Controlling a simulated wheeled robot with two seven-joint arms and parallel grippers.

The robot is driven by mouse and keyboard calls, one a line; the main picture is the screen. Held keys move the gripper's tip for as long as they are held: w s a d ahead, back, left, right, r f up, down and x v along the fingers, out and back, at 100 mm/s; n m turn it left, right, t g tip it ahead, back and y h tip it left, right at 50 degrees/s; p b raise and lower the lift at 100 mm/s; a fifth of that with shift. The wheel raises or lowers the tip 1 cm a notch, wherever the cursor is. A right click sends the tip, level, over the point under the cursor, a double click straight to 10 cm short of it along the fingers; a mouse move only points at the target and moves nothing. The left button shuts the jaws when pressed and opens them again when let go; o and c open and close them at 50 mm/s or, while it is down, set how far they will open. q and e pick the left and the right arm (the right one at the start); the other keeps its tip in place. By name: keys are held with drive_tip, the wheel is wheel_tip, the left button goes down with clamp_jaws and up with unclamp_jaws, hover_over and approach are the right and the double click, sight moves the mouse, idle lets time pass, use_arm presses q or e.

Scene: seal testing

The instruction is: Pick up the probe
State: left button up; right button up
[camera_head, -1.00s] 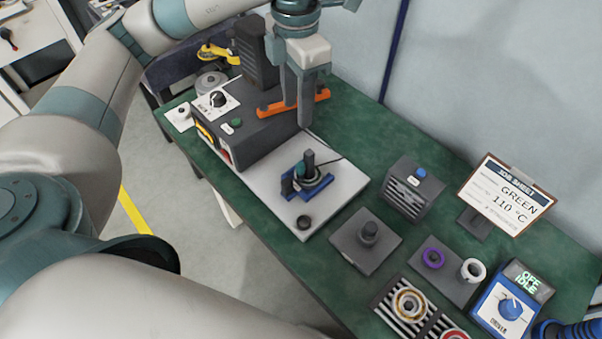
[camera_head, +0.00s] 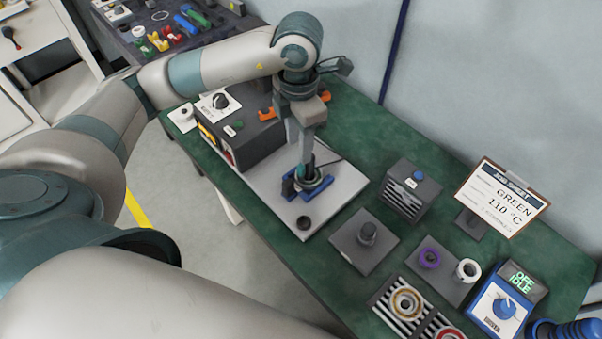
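The probe seems to be the dark upright stick (camera_head: 309,172) with a teal part, standing in a blue holder (camera_head: 289,188) on the pale plate. A thin dark cable runs from there to the right. My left gripper (camera_head: 302,160) points down right over the probe, with its fingertips at the stick's upper part. The fingers overlap the stick in this view, so I cannot tell whether they touch it or have closed on it. My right gripper is not in view.
A dark box (camera_head: 255,140) with a dial and an orange bar stands behind the pale plate (camera_head: 345,186). To the right are a grey block with a post (camera_head: 366,236), a finned block (camera_head: 409,193), rings, a job sheet (camera_head: 503,197) and a blue driver unit (camera_head: 502,306).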

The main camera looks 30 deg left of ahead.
sight(301, 166)
use_arm(q)
drive_tip(key=shift+f, duration=1)
drive_tip(key=shift+d+f+p, duration=0.1)
drive_tip(key=shift+f+p, duration=0.7)
drive_tip(key=shift+p, duration=0.2)
wheel_tip(301, 166, down, 2)
drive_tip(key=shift+d+f+p, duration=0.1)
drive_tip(key=shift+p, duration=0.4)
drive_tip(key=shift+f, duration=0.7)
drive_tip(key=shift+c, duration=0.7)
clamp_jaws()
